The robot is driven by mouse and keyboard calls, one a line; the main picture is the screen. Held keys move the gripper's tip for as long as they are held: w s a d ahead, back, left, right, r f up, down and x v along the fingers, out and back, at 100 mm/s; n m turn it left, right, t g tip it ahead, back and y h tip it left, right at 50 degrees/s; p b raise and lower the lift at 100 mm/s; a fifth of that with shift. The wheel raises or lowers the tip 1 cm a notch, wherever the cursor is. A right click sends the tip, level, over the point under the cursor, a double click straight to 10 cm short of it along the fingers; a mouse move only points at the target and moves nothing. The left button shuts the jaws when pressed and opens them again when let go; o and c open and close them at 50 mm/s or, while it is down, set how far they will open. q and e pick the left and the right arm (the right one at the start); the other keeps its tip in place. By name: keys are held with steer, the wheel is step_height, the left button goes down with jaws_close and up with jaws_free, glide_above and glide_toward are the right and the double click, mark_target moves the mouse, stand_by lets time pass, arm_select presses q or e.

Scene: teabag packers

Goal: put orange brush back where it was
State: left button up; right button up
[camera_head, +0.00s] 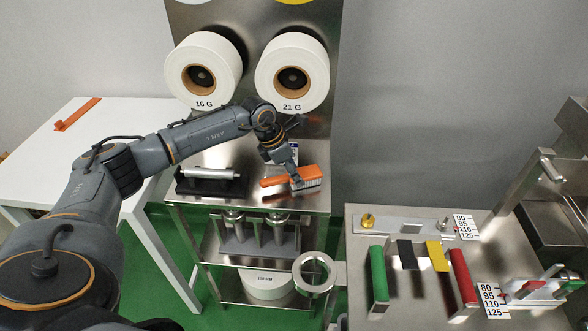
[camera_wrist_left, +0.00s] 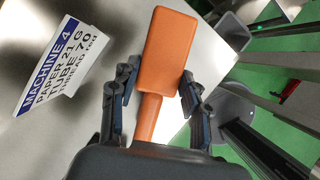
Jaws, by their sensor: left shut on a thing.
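The orange brush (camera_head: 306,176) has an orange handle and a block head with pale bristles. It is at the right end of the steel shelf below the paper rolls, its handle toward the left. My left gripper (camera_head: 295,178) reaches down over it from above and is shut on it. In the left wrist view the orange brush (camera_wrist_left: 168,50) lies between the two fingers of my left gripper (camera_wrist_left: 158,88), its block head toward the top. I cannot tell whether the brush touches the shelf. My right gripper is not in view.
A black tray with a metal roller (camera_head: 210,173) is left of the brush on the steel shelf (camera_head: 255,197). A "MACHINE 4" sign (camera_wrist_left: 62,55) stands beside the brush. A white table (camera_head: 110,125) is at the left, and a tool bench (camera_head: 400,215) at the right.

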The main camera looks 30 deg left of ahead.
mark_target(280, 177)
arm_select(q)
steer(key=o, duration=0.6)
steer(key=shift+f, duration=0.15)
steer(key=o, duration=0.4)
steer(key=shift+r, duration=0.35)
steer(key=shift+b+v, duration=1.3)
steer(key=shift+v, duration=4.6)
steer(key=shift+s+f, duration=0.15)
steer(key=shift+s, duration=0.05)
